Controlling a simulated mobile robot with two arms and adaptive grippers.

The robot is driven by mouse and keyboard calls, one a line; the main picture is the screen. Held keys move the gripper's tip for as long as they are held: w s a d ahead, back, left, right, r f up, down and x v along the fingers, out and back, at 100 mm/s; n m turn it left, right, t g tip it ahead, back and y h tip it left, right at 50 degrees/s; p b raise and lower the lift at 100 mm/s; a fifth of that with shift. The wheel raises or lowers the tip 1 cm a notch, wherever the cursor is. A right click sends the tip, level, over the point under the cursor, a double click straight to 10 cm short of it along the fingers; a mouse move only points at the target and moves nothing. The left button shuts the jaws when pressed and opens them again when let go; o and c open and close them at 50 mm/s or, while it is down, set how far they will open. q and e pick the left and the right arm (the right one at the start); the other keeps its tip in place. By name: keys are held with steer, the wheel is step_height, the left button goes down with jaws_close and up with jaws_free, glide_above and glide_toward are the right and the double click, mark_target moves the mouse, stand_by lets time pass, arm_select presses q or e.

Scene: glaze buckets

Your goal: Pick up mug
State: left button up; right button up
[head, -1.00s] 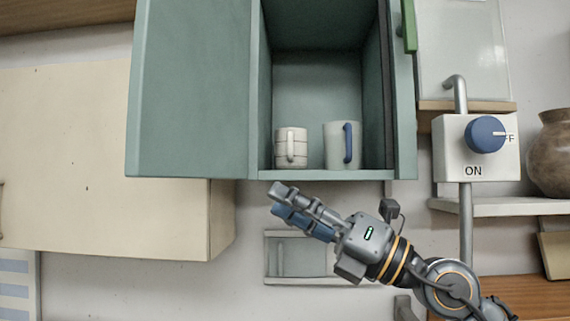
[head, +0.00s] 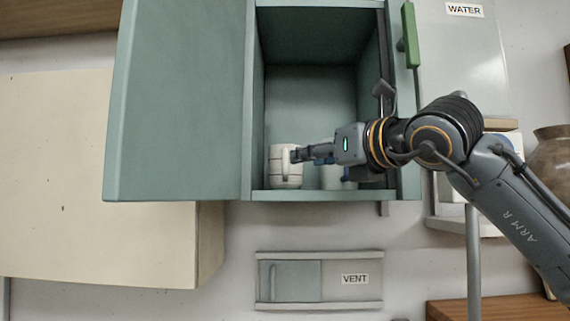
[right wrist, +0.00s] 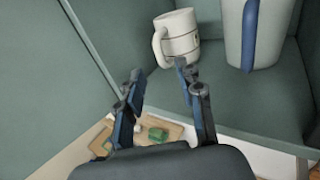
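A white mug with banded sides (head: 280,172) stands upright on the floor of the open green cabinet (head: 225,110), at the left. In the right wrist view the mug (right wrist: 183,38) is just beyond the fingertips, its handle facing left and toward me. My right gripper (head: 295,155) reaches into the cabinet from the right, in front of the mug. Its fingers (right wrist: 160,72) are spread with nothing between them. I cannot tell whether a finger touches the mug. My left gripper is not in view.
A taller white cup with a blue handle (right wrist: 270,35) stands right of the mug, partly hidden by my gripper in the head view. A vent panel (head: 290,280) is below.

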mark_target(287, 161)
steer(key=shift+x, duration=1.05)
steer(key=p+x, duration=0.5)
steer(key=shift+s+r, duration=0.1)
steer(key=shift+a, duration=0.2)
steer(key=shift+d, duration=0.1)
steer(key=shift+c, duration=0.8)
jaws_close()
